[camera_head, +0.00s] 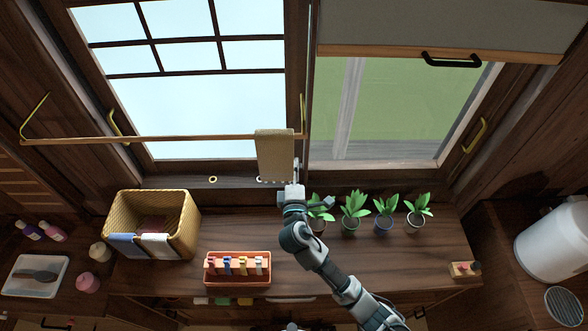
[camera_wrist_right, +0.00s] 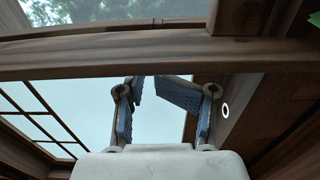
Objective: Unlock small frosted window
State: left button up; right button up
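A window with a dark grid over pale panes (camera_head: 190,110) fills the back left; the same kind of grid shows in the right wrist view (camera_wrist_right: 25,110). To its right, a plain pane (camera_head: 395,110) shows green outside. Which one is the small frosted window I cannot tell. Yellow handles sit on the frames (camera_head: 302,115). A pale ring (camera_wrist_right: 226,111) shows on dark wood in the wrist view; whether it is a lock is unclear. My right gripper (camera_head: 295,172) is raised at the post between the windows, its fingers (camera_wrist_right: 150,88) apart and empty. My left gripper is out of view.
A wooden rail (camera_head: 190,138) with a hanging towel (camera_head: 274,155) crosses before the windows, close to my right gripper. Several potted plants (camera_head: 355,209) stand right of my arm. A wicker basket (camera_head: 180,218) and red tray (camera_head: 237,279) stand left on the counter.

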jog(key=s+p, duration=0.3)
jog(key=s, duration=1.7)
jog(key=shift+d, duration=0.15)
dwell(0.6)
dwell(0.5)
jog(key=shift+s, duration=0.1)
